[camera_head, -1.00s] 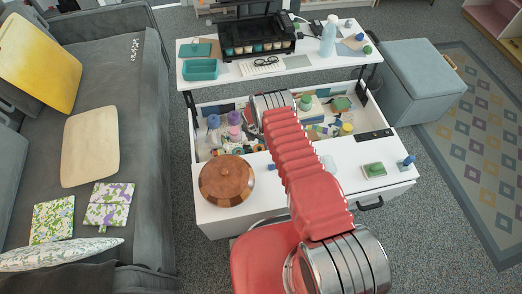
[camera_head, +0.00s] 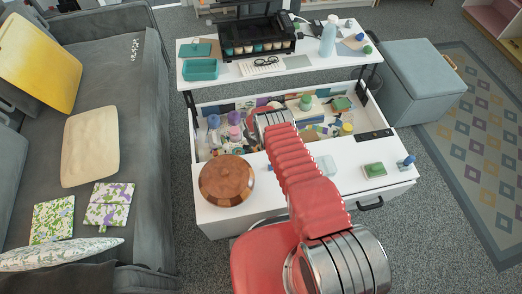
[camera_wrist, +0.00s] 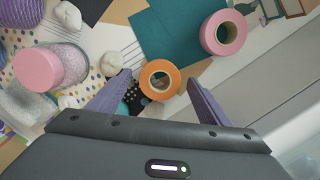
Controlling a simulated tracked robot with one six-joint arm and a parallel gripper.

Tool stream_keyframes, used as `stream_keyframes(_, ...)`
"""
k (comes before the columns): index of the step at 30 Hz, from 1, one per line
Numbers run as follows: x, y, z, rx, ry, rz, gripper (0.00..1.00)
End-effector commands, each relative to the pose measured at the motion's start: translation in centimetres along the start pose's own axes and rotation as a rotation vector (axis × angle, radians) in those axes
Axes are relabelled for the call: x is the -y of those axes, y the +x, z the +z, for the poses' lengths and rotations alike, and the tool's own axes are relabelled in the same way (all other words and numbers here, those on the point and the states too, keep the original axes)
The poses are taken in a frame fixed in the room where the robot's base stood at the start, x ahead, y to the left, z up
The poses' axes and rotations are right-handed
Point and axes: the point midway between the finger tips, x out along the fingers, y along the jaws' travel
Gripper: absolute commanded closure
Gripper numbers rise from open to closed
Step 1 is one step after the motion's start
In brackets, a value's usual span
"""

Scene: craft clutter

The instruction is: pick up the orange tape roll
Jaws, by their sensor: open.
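The orange tape roll (camera_wrist: 160,79) lies in the craft clutter inside the open compartment, seen from above in the wrist view with its hole showing. My gripper (camera_wrist: 163,88) is open, its two purple fingers on either side of the roll in the picture, the left finger and the right finger both apart from it. I cannot tell the height of the fingertips above the roll. In the head view my red arm reaches into the white table's compartment, and the roll and fingertips cannot be made out there.
A pink tape roll (camera_wrist: 223,33) lies to the upper right on teal paper (camera_wrist: 178,35). The compartment's pale wall (camera_wrist: 275,75) runs along the right. A wooden bowl (camera_head: 227,180) sits on the white tabletop.

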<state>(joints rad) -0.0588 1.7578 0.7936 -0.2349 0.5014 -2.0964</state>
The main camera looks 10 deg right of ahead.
Motion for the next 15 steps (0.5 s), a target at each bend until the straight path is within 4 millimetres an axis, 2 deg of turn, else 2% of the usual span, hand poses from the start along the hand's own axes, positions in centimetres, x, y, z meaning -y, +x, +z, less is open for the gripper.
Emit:
stream_keyframes(10,0.02,-0.02,0.02,0.000,0.000,0.000,0.28)
stream_keyframes(15,0.03,-0.02,0.03,0.000,0.000,0.000,0.40)
